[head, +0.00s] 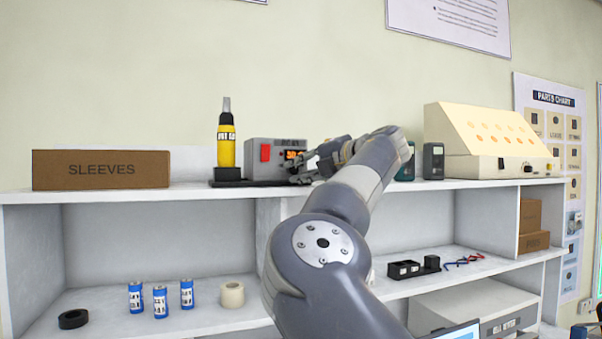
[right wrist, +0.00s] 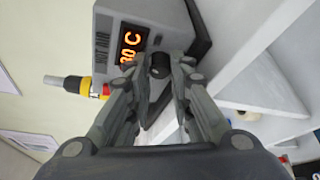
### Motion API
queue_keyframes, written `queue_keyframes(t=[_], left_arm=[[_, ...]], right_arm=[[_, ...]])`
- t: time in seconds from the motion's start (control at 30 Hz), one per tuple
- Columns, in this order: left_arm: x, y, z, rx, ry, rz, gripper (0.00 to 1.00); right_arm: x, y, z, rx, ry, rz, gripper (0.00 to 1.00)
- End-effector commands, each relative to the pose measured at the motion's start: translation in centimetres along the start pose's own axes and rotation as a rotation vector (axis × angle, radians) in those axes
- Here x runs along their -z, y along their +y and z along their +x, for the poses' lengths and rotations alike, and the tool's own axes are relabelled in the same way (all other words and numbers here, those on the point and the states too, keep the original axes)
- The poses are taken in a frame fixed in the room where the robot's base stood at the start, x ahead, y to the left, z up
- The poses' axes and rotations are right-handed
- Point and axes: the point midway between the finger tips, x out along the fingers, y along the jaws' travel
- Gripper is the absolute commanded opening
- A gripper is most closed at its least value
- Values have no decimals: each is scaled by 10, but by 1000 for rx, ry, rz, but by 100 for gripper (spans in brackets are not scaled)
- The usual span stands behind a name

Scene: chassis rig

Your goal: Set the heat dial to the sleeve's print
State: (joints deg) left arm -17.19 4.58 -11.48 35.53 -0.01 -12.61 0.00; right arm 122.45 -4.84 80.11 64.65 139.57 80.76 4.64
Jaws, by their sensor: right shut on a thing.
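The grey heat station (head: 262,152) stands on the upper shelf, with a red switch and a lit orange display (head: 293,154). In the right wrist view the display (right wrist: 132,46) shows tilted digits ending in "0 C"; the leading part is hard to read. My right gripper (head: 308,164) is at the station's front. In the right wrist view its fingers (right wrist: 163,78) are closed around the black dial (right wrist: 160,62). The dial's pointer mark is not visible. A brown box marked SLEEVES (head: 101,169) stands at the left. No sleeve print is readable. My left gripper is out of view.
A yellow hot-air tool (head: 226,148) stands upright left of the station. A cream sloped box (head: 490,140) and a dark meter (head: 433,161) stand to the right. Blue cylinders (head: 160,302) and a tape roll (head: 232,294) are on the lower shelf.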

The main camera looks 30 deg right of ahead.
Motion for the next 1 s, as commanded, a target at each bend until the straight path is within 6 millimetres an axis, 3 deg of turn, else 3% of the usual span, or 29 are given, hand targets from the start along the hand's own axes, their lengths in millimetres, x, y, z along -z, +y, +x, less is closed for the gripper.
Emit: queue_keyframes(t=[0.47, 0.5, 0.57, 1.0], left_arm=[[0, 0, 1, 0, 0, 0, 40], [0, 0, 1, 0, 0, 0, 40], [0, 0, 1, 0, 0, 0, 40], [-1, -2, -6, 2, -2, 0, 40]], right_arm=[[0, -1, 0, -2, 1, 12, 0], [0, -2, 0, -2, 1, 12, 29], [0, -1, 0, -2, 1, 12, 41], [-1, 1, 0, 18, 0, -32, 41]])
